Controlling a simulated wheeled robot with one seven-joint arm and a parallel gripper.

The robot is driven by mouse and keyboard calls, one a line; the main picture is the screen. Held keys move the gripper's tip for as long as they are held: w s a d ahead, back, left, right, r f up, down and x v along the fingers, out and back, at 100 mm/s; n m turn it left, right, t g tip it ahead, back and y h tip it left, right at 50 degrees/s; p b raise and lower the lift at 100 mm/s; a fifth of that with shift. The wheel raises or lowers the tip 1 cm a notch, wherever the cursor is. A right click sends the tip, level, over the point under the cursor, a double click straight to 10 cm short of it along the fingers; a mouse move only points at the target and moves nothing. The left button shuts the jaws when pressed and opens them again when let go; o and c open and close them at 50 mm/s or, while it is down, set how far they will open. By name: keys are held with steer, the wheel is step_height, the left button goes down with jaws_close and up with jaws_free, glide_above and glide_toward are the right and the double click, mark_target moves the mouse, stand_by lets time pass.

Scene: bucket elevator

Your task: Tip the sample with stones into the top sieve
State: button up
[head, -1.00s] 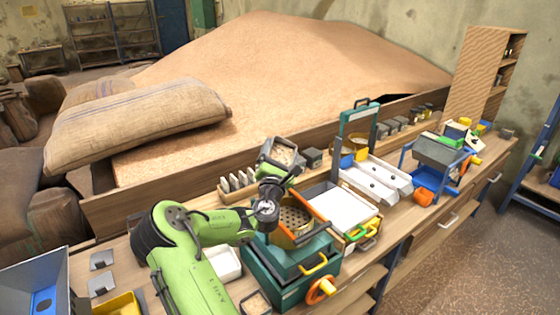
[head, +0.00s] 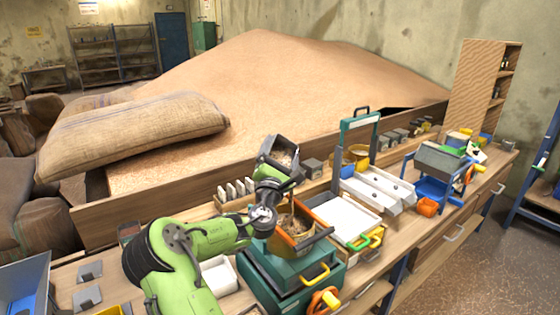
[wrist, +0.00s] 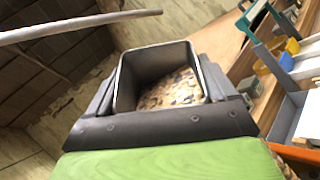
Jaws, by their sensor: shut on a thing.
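My gripper (head: 275,176) is shut on a grey square sample box (head: 284,150), held above the bench at the sieve's upper left. In the wrist view the box (wrist: 123,85) is tilted between the dark jaws, with pale grain and darker stones (wrist: 172,92) inside. The top sieve (head: 274,240) sits in an orange-edged frame on a teal sieve machine (head: 290,275). Brownish material (head: 297,226) lies on the sieve's mesh. My wrist hides part of the sieve's left side.
A white tray (head: 345,220) stands right of the sieve, with a teal frame (head: 360,122) and white chutes behind it. A rack of pale upright pieces (head: 237,190) is behind my arm. A grain heap (head: 290,85) fills the wooden bin behind the bench.

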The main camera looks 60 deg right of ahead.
steer(key=shift+s+a+r+m+g+h+b, duration=0.15)
steer(key=shift+m+g+h+b, duration=0.5)
steer(key=shift+b, duration=0.95)
steer(key=shift+s+a+r+m+g+h+b, duration=0.15)
steer(key=shift+s+m+h+b, duration=0.15)
steer(key=shift+m+b, duration=1)
steer(key=m+b, duration=0.1)
steer(key=b, duration=0.1)
steer(key=g+h+b, duration=0.1)
steer(key=b, duration=0.1)
steer(key=shift+s+r+m+g, duration=0.2)
steer(key=shift+s+m+g, duration=0.05)
steer(key=shift+m+g, duration=0.1)
